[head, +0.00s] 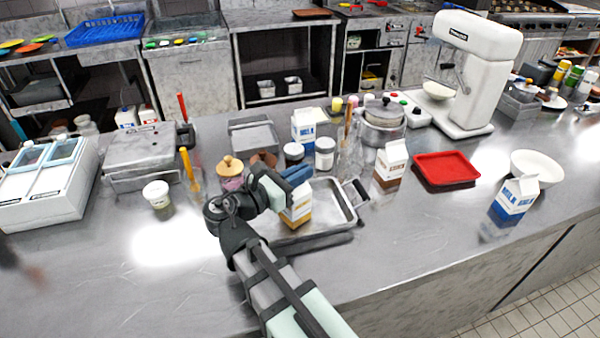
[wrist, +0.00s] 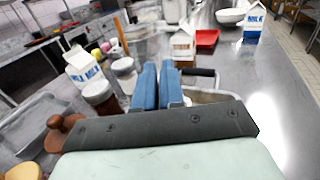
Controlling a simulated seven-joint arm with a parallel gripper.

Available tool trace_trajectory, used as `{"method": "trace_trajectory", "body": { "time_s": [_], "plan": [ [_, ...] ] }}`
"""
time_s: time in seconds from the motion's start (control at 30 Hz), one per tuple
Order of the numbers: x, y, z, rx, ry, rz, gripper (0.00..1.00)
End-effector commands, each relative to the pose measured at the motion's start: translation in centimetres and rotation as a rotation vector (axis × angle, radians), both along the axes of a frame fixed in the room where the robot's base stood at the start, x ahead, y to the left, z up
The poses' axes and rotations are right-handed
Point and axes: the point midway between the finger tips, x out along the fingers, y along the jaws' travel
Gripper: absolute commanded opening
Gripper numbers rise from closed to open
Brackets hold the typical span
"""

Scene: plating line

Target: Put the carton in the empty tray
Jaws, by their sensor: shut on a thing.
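A white and orange-yellow carton (head: 298,210) is upright below my gripper (head: 296,176), whose blue fingers are shut on its top. The carton is over the near part of a metal tray (head: 338,198) with a dark handle; I cannot tell whether its base touches the tray. Nothing else shows in that tray. In the wrist view the blue fingers (wrist: 157,88) are close together and the held carton is hidden. A red tray (head: 447,167), with nothing in it, lies to the right and also shows in the wrist view (wrist: 208,38).
A brown-and-white carton (head: 391,164) stands between the two trays. A blue milk carton (head: 514,197) and a white bowl (head: 537,166) are at the right. Jars (head: 325,153), another milk carton (head: 303,128) and a pot (head: 383,125) crowd behind. The front right counter is clear.

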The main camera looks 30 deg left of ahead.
Motion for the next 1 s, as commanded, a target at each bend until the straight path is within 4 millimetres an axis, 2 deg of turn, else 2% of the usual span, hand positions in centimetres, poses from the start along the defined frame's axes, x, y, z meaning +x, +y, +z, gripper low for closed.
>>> {"method": "trace_trajectory", "body": {
  "time_s": [0.27,0.3,0.53,0.87,1.0],
  "plan": [
    [0.0,0.0,-0.2,-0.001,-0.002,0.000,0.00],
    [0.0,0.0,-0.2,0.000,0.000,0.000,0.11],
    [0.0,0.0,-0.2,0.000,0.000,0.000,0.33],
    [0.0,0.0,0.0,0.001,0.000,0.000,0.34],
    [-1.0,0.5,0.0,0.000,0.000,0.001,0.34]
  ]
}}
